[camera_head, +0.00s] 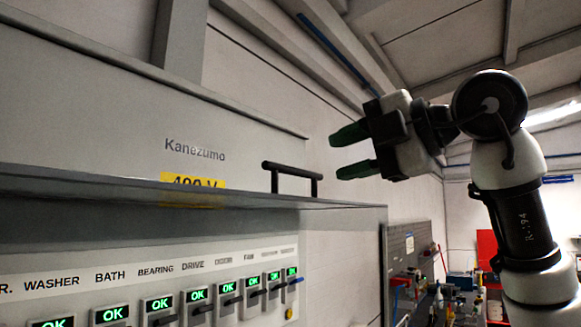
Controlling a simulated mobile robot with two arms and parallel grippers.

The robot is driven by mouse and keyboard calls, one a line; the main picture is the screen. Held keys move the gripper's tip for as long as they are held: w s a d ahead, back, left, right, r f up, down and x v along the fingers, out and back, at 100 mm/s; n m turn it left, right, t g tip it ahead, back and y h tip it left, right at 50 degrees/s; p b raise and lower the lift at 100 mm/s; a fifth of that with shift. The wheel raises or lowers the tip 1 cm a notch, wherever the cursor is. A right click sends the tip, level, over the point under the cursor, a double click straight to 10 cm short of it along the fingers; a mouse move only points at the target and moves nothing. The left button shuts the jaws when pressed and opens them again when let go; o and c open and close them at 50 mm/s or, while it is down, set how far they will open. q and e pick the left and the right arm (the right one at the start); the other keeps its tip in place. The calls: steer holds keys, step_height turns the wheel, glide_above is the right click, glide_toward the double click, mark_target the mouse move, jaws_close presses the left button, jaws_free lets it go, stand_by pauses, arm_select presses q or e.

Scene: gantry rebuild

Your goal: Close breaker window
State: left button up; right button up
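The breaker window (120,190) is a grey panel seen almost edge-on, raised over the front of a large grey breaker cabinet (90,110). A black bar handle (292,178) stands up near its right end. Below it, the row of breaker switches (228,299) with green OK displays is uncovered. My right gripper (352,152) is open and empty, to the right of and a little above the handle, its green-tipped fingers pointing left. It appears apart from the handle. My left gripper is not in view.
A pegboard panel (412,255) with tools stands right of the cabinet, over a cluttered workbench (445,300). A red cabinet (487,248) is farther back. The space around my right gripper looks clear, with wall and ceiling beams behind.

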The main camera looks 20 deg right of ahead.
mark_target(302, 172)
steer(key=p+x, duration=0.3)
steer(key=x, duration=0.5)
steer(key=shift+w+a, duration=0.2)
steer(key=shift+w, duration=0.1)
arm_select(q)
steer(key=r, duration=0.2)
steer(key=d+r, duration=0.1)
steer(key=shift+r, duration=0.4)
arm_select(e)
steer(key=shift+s+d, duration=0.1)
steer(key=shift+s, duration=0.05)
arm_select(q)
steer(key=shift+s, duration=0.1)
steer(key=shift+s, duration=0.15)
arm_select(e)
jaws_close()
